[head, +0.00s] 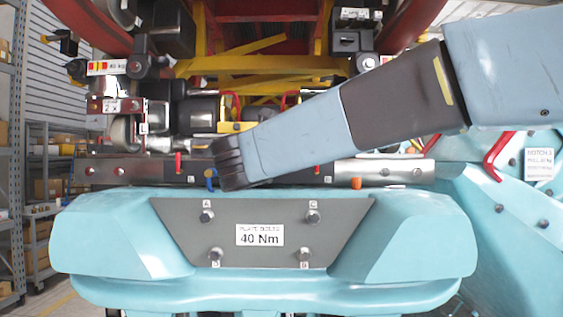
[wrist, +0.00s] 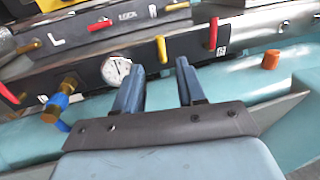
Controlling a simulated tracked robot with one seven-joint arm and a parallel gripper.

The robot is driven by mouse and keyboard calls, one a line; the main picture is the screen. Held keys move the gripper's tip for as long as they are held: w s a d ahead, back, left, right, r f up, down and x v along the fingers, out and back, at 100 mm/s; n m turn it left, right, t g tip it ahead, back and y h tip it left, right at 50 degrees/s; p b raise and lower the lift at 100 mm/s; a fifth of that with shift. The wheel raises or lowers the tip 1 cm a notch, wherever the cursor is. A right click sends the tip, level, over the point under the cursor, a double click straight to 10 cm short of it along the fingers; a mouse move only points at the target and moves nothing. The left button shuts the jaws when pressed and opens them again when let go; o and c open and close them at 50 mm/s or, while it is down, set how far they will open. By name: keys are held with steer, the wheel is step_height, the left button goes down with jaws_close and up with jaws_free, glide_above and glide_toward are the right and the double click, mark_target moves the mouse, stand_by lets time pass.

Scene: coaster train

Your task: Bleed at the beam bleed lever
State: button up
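The dark beam (wrist: 85,78) runs across the wrist view, tilted, with a round white gauge (wrist: 116,70) on its face. A yellow lever (wrist: 162,49) and a red lever (wrist: 213,34) stand to the right of the gauge, and another red lever (wrist: 9,94) is at the far left. I cannot tell which one is the bleed lever. My gripper (wrist: 160,68) is open and empty, its two fingers pointing toward the beam below the yellow lever. In the head view my arm's dark end (head: 228,165) hides part of the beam and the fingers.
A brass fitting with a blue cap (wrist: 57,103) sticks out left of my gripper. An orange cap (wrist: 271,60) stands at the right. A teal body with a "40 Nm" plate (head: 260,235) lies below the beam. Red handles (head: 497,157) are at the right.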

steer(key=x, duration=0.9)
steer(key=shift+c, duration=0.2)
